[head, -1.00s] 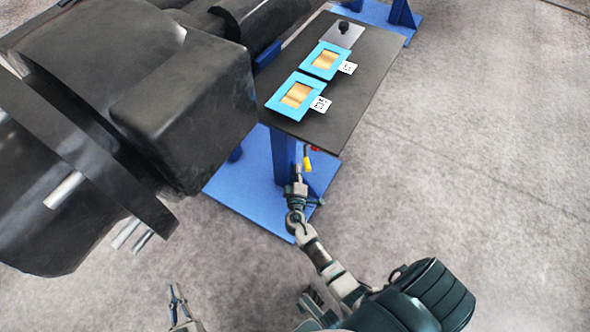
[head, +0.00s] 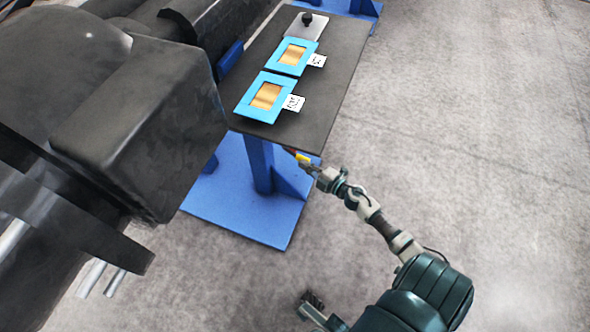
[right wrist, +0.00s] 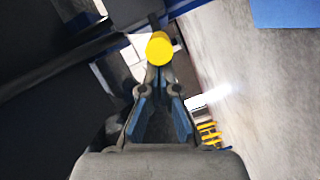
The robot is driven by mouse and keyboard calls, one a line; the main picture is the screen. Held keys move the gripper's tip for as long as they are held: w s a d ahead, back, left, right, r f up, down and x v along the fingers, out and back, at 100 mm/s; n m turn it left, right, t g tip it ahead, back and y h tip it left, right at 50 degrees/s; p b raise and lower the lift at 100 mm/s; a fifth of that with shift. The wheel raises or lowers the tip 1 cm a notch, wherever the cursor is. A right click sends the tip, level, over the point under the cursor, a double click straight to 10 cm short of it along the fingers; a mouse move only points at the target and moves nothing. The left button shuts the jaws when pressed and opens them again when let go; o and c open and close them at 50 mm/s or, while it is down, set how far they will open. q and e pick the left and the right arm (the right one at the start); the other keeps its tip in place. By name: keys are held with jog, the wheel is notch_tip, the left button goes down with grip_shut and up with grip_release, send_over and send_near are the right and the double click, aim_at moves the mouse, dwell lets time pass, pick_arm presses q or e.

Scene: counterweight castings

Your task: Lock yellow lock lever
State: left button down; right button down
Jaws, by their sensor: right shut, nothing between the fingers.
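The yellow lock lever (head: 303,157) shows at the near edge of the dark table, with a small red part at its left. My right gripper (head: 316,169) is just below and right of its yellow end, its arm reaching in from the lower right. In the right wrist view, the round yellow lever end (right wrist: 160,48) is straight ahead of the fingertips (right wrist: 158,78). The fingers are shut with nothing between them. They are at or very near the yellow end; I cannot tell whether they touch it.
The dark table (head: 335,85) carries two blue frames (head: 258,110) (head: 283,67) with copper-coloured centres and white tags. A metal plate with a black knob (head: 306,20) lies behind them. A blue stand (head: 262,165) supports the table. Large black castings (head: 130,125) fill the left. Floor at right is clear.

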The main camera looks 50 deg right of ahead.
jog(key=shift+d+r, duration=0.1)
jog(key=shift+d, duration=0.75)
pick_arm(q)
jog(key=shift+s+a+r+t, duration=0.15)
jog(key=shift+s+a+t, duration=0.1)
jog(key=shift+a+t, duration=0.15)
jog(key=shift+s+d, duration=0.1)
jog(key=shift+d, duration=0.1)
pick_arm(e)
jog(key=shift+d, duration=0.3)
pick_arm(q)
jog(key=shift+r, duration=0.1)
